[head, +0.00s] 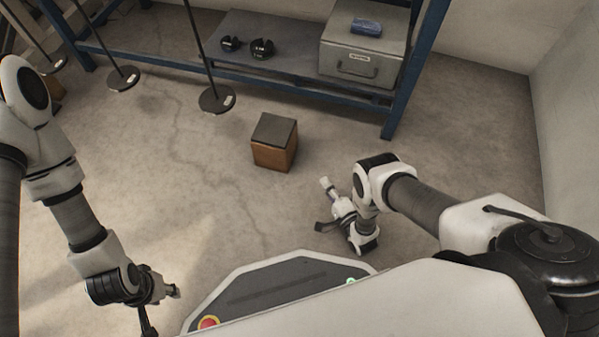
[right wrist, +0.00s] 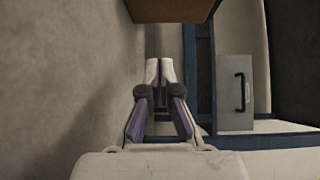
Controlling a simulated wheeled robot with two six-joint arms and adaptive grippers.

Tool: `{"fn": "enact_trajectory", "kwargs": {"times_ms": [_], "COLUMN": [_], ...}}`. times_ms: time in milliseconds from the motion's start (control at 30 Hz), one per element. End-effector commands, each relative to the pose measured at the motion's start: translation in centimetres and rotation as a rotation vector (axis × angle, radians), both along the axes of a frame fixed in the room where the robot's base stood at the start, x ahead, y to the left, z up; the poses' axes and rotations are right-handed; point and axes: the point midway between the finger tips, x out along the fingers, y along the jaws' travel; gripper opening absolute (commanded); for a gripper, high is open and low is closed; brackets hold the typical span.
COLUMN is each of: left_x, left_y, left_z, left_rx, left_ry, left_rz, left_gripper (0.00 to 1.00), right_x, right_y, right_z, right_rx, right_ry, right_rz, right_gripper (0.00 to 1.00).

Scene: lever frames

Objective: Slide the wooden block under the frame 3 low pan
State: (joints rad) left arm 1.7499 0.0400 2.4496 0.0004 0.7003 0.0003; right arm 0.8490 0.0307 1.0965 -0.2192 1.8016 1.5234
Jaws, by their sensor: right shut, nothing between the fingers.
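The wooden block (head: 273,155) is a brown cube with a dark grey top, standing on the concrete floor. The low round dark pan (head: 217,99) on a thin rod is to its upper left, apart from it. No frame number is readable. My right gripper (head: 325,183) is shut and empty, to the lower right of the block. In the right wrist view the block (right wrist: 172,10) shows ahead of the closed fingertips (right wrist: 160,65). My left gripper (head: 172,291) is low at the left, away from the block.
A blue-framed shelf (head: 290,78) runs along the back, with a grey metal box (head: 360,66), a blue object (head: 366,27) and two dark weights (head: 246,46). Its blue post (head: 405,90) stands right of the block. Floor between block and pan is clear.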

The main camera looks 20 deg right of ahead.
Motion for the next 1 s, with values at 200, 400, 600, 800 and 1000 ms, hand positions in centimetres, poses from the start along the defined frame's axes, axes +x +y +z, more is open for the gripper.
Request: {"fn": "enact_trajectory", "kwargs": {"times_ms": [200,400,600,800,1000], "left_x": [0.1,0.1,0.3,0.3,0.4], "left_y": [0.0,0.1,0.1,0.2,0.2], "left_z": [-1.1,-3.1,-5.1,-6.3,-6.3], "left_rx": [0.0,0.0,0.001,0.001,0.001], "left_ry": [-0.002,-0.004,-0.007,-0.009,-0.01], "left_rz": [0.002,0.006,0.01,0.013,0.014], "left_gripper": [0.4,0.4,0.4,0.4,0.4], "right_x": [1.8,6.0,10.3,11.7,12.1], "right_y": [0.4,1.2,2.1,4.8,5.3], "right_z": [-0.2,-0.5,-0.4,-0.3,0.0], "right_rx": [0.021,0.019,0.018,0.018,0.017], "right_ry": [-0.017,-0.017,-0.017,-0.013,-0.012], "right_rz": [0.003,0.002,0.002,0.002,0.001], "right_gripper": [0.0,0.0,0.0,0.0,0.0]}}
